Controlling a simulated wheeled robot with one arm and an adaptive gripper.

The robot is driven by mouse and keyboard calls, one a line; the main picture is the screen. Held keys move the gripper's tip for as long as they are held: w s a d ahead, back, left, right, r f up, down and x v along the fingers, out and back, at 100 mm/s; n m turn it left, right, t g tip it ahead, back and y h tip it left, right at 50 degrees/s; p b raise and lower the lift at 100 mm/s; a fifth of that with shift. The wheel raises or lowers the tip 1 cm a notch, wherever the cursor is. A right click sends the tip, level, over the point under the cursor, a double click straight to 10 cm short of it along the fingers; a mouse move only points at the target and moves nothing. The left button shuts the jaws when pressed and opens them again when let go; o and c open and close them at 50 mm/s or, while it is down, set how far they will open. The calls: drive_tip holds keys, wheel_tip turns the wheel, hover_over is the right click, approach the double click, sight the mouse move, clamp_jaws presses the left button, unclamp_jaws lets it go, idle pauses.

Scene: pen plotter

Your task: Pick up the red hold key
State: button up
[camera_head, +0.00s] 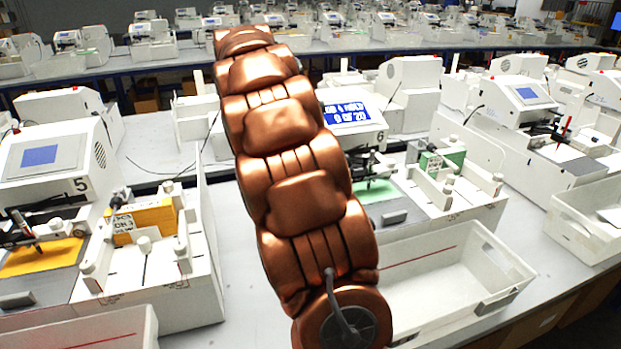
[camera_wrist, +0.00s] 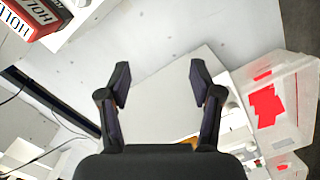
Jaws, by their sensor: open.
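In the wrist view, a red block (camera_wrist: 58,17) with white labels lies at the upper left, cut off by the picture edge. Its lettering seems to read HOLD, and it sits on or in a white machine part. I cannot be sure that it is the red hold key; no other clear key shows. My gripper (camera_wrist: 160,78) is open, with nothing between its dark fingers, and apart from the red block. In the head view my copper arm fills the middle and my gripper does not show.
In the wrist view, a clear-sided bin (camera_wrist: 300,85) with red sheets (camera_wrist: 267,105) is at the right. In the head view, plotter 5 (camera_head: 85,180) holds yellow cards and plotter 6 (camera_head: 350,128) green ones. An empty white tray (camera_head: 430,285) stands in front of plotter 6.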

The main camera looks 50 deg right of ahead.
drive_tip(key=w+d+f+n+p, duration=0.1)
drive_tip(key=d+n, duration=0.1)
drive_tip(key=d, duration=0.4)
drive_tip(key=w+d+f+n, duration=0.1)
drive_tip(key=w+d+n, duration=0.1)
drive_tip(key=d, duration=0.5)
drive_tip(key=w+d+f+n+t+p, duration=0.1)
drive_tip(key=d+n, duration=0.1)
drive_tip(key=d, duration=0.4)
drive_tip(key=shift+w+d+y+p, duration=0.3)
drive_tip(key=shift+d, duration=0.1)
drive_tip(key=shift+s+d+f+n, duration=0.1)
drive_tip(key=shift+d+f+n, duration=0.05)
drive_tip(key=shift+f+n, duration=0.15)
drive_tip(key=shift+f+b, duration=0.5)
drive_tip(key=shift+f, duration=0.5)
drive_tip(key=shift+f, duration=0.1)
drive_tip(key=shift+s+f+p, duration=0.2)
drive_tip(key=shift+f+p, duration=0.75)
drive_tip(key=shift+f, duration=0.5)
drive_tip(key=shift+f+p, duration=0.35)
drive_tip(key=shift+f, duration=0.75)
